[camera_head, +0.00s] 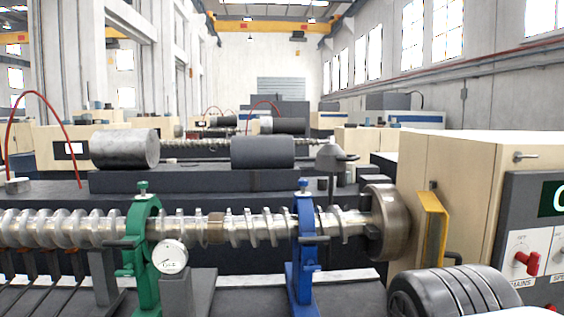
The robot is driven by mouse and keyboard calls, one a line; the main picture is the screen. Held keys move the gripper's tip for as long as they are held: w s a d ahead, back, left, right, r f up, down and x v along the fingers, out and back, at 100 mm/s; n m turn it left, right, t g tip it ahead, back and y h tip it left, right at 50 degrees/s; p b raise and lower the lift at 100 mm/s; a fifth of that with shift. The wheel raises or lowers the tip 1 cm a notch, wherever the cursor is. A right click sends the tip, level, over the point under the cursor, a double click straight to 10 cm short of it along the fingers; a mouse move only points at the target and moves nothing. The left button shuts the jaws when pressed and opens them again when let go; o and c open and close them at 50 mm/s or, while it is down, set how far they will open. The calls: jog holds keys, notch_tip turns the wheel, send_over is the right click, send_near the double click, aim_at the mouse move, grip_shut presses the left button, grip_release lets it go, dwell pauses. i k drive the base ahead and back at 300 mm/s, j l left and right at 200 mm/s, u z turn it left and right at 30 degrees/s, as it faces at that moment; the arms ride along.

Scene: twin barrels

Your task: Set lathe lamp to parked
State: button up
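No lathe lamp can be made out for certain. The nearest lathe has a tan headstock cabinet (455,185) at the right, with a dark control panel (537,225) on its face. A white plate labelled MAINS (522,255) carries a red knob (528,263). My gripper is not in view.
A long screw shaft (265,227) runs into a chuck (386,222), held by a green rest (142,250) and a blue rest (304,250). A grey barrel (124,149) and a dark barrel (262,152) lie behind. A black ribbed cylinder (455,293) is in front of the cabinet.

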aim_at(330, 157)
jog(key=i+j, duration=0.15)
jog(key=i, duration=0.25)
jog(key=i+j, duration=0.15)
jog(key=i, duration=0.25)
jog(key=k+l, duration=0.1)
jog(key=k+z, duration=0.05)
